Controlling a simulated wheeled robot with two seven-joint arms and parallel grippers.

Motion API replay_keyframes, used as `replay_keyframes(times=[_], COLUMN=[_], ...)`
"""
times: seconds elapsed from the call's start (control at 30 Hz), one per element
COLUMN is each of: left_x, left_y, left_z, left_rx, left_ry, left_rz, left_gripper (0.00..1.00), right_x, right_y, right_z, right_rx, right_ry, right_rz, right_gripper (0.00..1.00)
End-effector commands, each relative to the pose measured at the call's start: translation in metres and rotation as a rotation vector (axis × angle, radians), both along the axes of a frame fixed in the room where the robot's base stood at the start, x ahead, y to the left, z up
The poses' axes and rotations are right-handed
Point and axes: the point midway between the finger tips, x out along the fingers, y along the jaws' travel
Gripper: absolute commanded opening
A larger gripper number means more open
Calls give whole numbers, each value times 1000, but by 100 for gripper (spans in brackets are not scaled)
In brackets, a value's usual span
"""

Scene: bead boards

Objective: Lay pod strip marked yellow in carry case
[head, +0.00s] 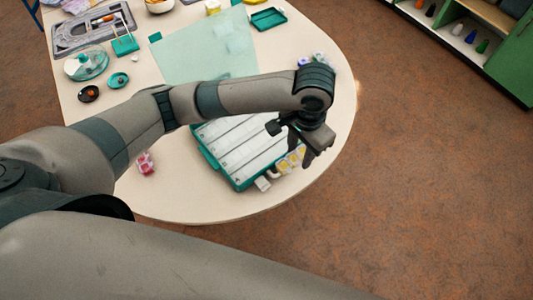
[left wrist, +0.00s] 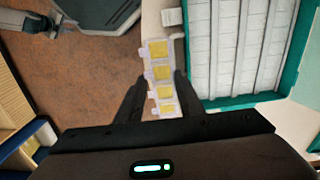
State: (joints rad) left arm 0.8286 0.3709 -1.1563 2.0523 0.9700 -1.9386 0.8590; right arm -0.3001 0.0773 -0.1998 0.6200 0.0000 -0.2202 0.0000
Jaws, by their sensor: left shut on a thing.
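The pod strip marked yellow (left wrist: 161,75) is a row of clear pods with yellow squares. My left gripper (left wrist: 156,100) is shut on it in the left wrist view, a finger on either side. In the head view the strip (head: 292,160) shows partly beneath my left gripper (head: 306,158), at the right edge of the case. The carry case (head: 237,181) is a teal open box with several long white compartments. In the left wrist view the case (left wrist: 193,72) lies just right of the strip.
A pale green mat (head: 205,50) lies behind the case. Small blue and purple pods (head: 319,60) sit behind my left wrist. Bowls, a clear round container (head: 86,65) and a grey tray (head: 70,38) stand farther back.

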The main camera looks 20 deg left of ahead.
Motion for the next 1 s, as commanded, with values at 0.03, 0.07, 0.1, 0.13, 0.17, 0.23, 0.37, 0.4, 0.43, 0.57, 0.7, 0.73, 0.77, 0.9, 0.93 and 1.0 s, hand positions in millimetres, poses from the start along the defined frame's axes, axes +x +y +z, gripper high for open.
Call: replay_keyframes(times=[0.03,0.07,0.1,0.13,0.17,0.23,0.37,0.4,0.43,0.57,0.7,0.73,0.77,0.9,0.93,1.0], left_x=[1,2,3,4,4,7,11,13,14,17,19,19,20,20,20,20], left_y=[8,12,18,23,28,42,66,73,79,96,105,106,106,106,106,106], left_z=[-3,-5,-8,-11,-15,-22,-37,-42,-45,-56,-63,-64,-64,-65,-65,-64], left_rx=[3,4,5,4,5,5,6,5,5,3,2,1,1,0,1,1], left_ry=[1,2,2,2,3,1,3,3,3,1,1,0,0,0,-1,-1], left_rz=[4,3,4,6,5,5,5,5,5,4,1,1,0,0,0,0], left_gripper=[10,10,10,10,10,10,10,10,10,10,10,10,10,10,10,10], right_x=[0,0,0,0,0,0,0,0,0,0,0,0,0,0,0,0], right_y=[0,0,0,0,0,0,-1,-1,-1,-2,-3,-4,-4,-4,-4,-4], right_z=[2,3,5,6,7,10,15,17,18,22,23,23,23,23,23,23], right_rx=[0,0,0,0,0,0,0,-1,-1,-2,-3,-3,-4,-4,-4,-4], right_ry=[0,0,0,0,0,0,0,0,0,0,0,0,0,0,0,0], right_rz=[0,0,0,0,0,0,0,1,1,1,2,2,2,2,2,2], right_gripper=[31,31,31,31,31,31,31,31,31,31,31,31,31,31,31,31])
